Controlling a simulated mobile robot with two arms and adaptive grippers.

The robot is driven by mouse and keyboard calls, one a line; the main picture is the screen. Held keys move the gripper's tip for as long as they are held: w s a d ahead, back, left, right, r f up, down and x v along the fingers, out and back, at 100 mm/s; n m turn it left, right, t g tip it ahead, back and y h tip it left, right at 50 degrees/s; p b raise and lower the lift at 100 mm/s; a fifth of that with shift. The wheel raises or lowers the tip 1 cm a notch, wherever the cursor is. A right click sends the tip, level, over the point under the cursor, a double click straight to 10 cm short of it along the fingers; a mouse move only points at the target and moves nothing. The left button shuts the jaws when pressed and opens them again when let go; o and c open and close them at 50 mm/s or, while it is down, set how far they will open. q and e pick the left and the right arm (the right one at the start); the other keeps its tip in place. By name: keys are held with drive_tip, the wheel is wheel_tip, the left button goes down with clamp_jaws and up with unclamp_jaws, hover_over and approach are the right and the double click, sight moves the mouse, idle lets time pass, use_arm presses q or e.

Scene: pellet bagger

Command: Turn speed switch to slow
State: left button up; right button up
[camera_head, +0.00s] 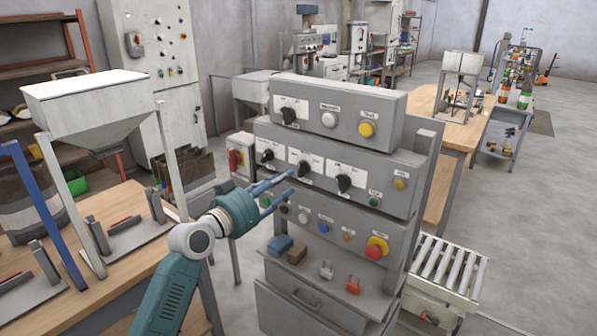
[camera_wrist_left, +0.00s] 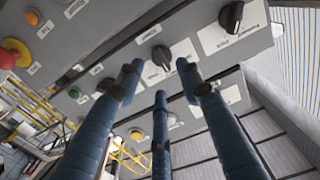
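A grey control cabinet (camera_head: 330,160) carries rows of labelled black rotary knobs and buttons. The middle row has a left knob (camera_head: 267,155), a middle knob (camera_head: 303,169) and a right knob (camera_head: 344,183). The labels are too small to tell which is the speed switch. My left gripper (camera_head: 279,187) is in front of the panel, near the middle knob in the head view. In the left wrist view its blue fingers are spread and empty, with a black knob (camera_wrist_left: 162,57) just beyond the tips. Contact cannot be told. My right gripper is not in view.
A red emergency stop (camera_head: 376,248) and several small buttons sit on the lower panel. Blue and brown blocks and padlocks lie on the ledge below. A wooden bench with a hopper (camera_head: 90,100) stands left; a roller conveyor (camera_head: 446,268) stands right.

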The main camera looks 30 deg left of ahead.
sight(300, 172)
use_arm(q)
drive_tip(key=w, duration=0.3)
drive_tip(key=w+p, duration=0.1)
drive_tip(key=w, duration=0.1)
drive_tip(key=shift+d+r, duration=0.2)
drive_tip(key=shift+d, duration=0.15)
drive_tip(key=shift+w+f, duration=0.2)
drive_tip(key=shift+w, duration=0.55)
drive_tip(key=shift+c, duration=0.2)
clamp_jaws()
